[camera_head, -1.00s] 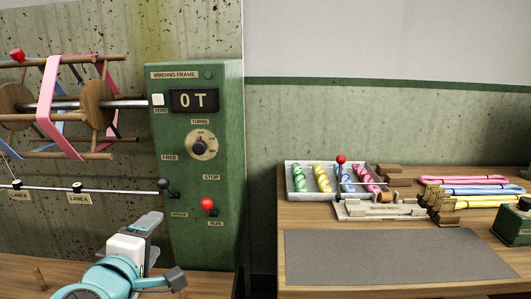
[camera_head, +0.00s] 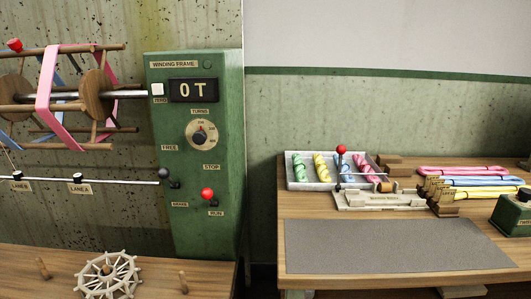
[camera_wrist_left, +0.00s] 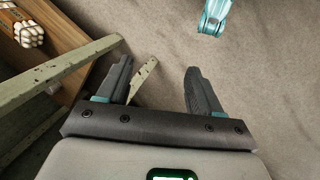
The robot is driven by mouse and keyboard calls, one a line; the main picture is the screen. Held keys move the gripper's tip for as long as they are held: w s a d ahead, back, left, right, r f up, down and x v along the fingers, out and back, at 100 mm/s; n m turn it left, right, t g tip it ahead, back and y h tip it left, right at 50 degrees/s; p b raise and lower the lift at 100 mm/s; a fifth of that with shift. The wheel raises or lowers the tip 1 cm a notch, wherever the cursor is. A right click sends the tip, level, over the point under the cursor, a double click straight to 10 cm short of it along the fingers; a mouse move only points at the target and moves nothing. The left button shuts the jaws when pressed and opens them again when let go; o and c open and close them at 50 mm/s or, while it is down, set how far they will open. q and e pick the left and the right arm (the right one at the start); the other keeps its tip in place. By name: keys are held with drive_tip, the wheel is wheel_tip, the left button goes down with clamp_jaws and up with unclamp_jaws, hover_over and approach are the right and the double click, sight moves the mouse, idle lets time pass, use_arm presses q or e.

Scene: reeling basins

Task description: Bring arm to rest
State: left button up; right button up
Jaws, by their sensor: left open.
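My left gripper (camera_wrist_left: 155,85) shows in the left wrist view with its two dark fingers apart and nothing between them. It hangs over the grey floor, beside a pale green table leg or brace (camera_wrist_left: 60,72). It does not show in the head view. My right gripper is not in either view; a teal part of mine shows at the top of the wrist view.
The right table (camera_head: 400,217) holds a grey mat (camera_head: 390,245), a skein tray (camera_head: 300,184) and coloured hanks (camera_head: 465,181).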

use_arm(q)
drive_tip(key=s+d+m+g, duration=0.1)
drive_tip(key=s+d+m, duration=0.1)
drive_tip(key=s+m, duration=0.15)
wheel_tip(320, 180, up, 14)
drive_tip(key=h+p, duration=0.1)
drive_tip(key=p, duration=1.3)
drive_tip(key=shift+r, duration=0.2)
